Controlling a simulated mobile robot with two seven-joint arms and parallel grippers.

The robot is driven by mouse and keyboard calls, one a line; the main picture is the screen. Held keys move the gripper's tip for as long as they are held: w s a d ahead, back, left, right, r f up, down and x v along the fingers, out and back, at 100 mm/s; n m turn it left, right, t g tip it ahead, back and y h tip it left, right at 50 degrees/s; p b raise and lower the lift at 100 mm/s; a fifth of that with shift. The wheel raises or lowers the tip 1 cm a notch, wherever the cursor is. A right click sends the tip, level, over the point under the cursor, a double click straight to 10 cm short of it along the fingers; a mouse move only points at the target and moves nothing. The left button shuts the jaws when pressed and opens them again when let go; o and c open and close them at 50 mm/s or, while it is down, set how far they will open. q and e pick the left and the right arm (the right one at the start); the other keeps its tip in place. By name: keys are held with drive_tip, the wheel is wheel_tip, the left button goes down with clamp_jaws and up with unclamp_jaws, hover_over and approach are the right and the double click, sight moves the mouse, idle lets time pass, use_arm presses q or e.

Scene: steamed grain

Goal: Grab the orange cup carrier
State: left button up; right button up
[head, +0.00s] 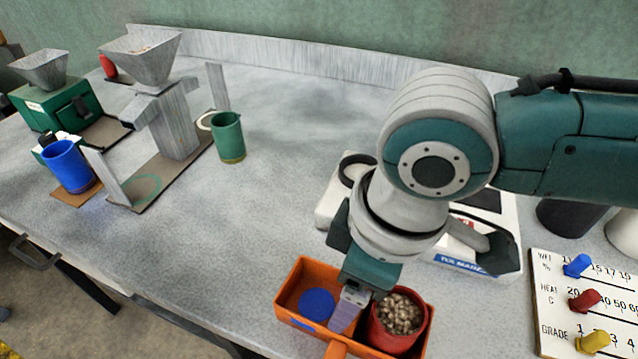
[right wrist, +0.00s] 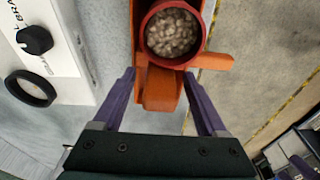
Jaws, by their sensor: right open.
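The orange cup carrier (head: 318,272) sits at the front edge of the grey table. Its right compartment holds a red cup (head: 388,340) full of pale brown grain; a blue disc (head: 317,303) marks the empty left compartment. My right gripper (head: 350,302) points down at the carrier's middle, partly hiding it. In the right wrist view the right gripper (right wrist: 160,77) is open. Its purple fingers stand on either side of an orange block of the carrier (right wrist: 160,95), with the red cup (right wrist: 174,35) just beyond. Whether the fingers touch the block, I cannot tell. My left gripper is out of view.
A white scale (head: 340,190) stands just behind the carrier, partly under my right arm. A board with coloured knobs (head: 560,330) lies to the right. A blue cup (head: 68,165), a green cup (head: 229,137) and a grey hopper mill (head: 172,120) stand left. The middle-left tabletop is clear.

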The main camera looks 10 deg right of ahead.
clamp_jaws()
idle(0.6)
drive_tip(key=shift+r, duration=0.1)
idle(0.7)
